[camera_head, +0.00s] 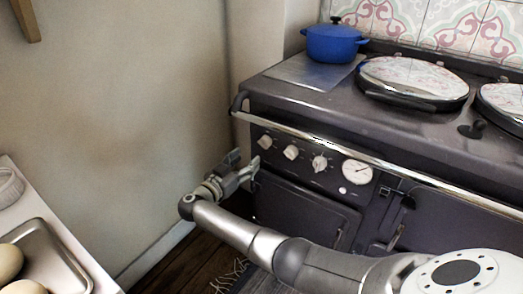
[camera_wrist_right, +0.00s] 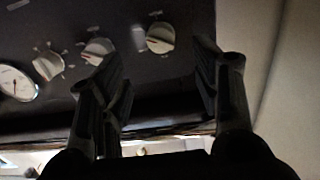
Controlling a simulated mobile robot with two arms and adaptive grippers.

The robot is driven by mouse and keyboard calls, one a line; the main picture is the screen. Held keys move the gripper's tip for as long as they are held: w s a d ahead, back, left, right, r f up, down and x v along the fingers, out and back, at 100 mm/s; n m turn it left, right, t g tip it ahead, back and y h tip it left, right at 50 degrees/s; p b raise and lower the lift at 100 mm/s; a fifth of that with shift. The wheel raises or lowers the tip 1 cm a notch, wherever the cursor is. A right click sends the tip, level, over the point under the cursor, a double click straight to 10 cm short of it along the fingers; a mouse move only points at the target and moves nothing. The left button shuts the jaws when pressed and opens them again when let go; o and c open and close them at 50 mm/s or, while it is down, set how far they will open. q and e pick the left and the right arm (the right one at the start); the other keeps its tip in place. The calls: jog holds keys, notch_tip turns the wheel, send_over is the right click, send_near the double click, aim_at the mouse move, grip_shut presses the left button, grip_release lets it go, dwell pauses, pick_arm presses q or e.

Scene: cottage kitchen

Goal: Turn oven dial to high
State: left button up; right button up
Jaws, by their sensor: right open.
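The oven has a dark front panel with three pale dials in a row. In the head view they are the left dial (camera_head: 265,142), the middle dial (camera_head: 291,152) and the right dial (camera_head: 319,163). My right gripper (camera_head: 240,166) is open and empty, just left of and below the left dial. In the right wrist view, the left dial (camera_wrist_right: 160,38) shows beyond the gap between my open fingers (camera_wrist_right: 162,70), apparently apart from them. The middle dial (camera_wrist_right: 97,50) is partly behind one finger. The right dial (camera_wrist_right: 48,66) is clear. My left gripper is not in view.
A round gauge (camera_head: 357,172) sits right of the dials. A metal rail (camera_head: 370,157) runs along the oven's top front edge, above the dials. A blue pot (camera_head: 333,44) stands on top. The wall (camera_head: 140,110) is close on the left; a counter (camera_head: 75,245) with a tray is at lower left.

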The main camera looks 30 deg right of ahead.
aim_at(262, 146)
pick_arm(q)
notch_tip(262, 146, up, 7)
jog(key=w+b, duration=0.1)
jog(key=b, duration=0.1)
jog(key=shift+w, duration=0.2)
pick_arm(e)
jog(key=shift+x, duration=4.8)
jog(key=shift+c, duration=0.2)
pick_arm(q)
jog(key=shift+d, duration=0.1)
pick_arm(e)
jog(key=c, duration=1)
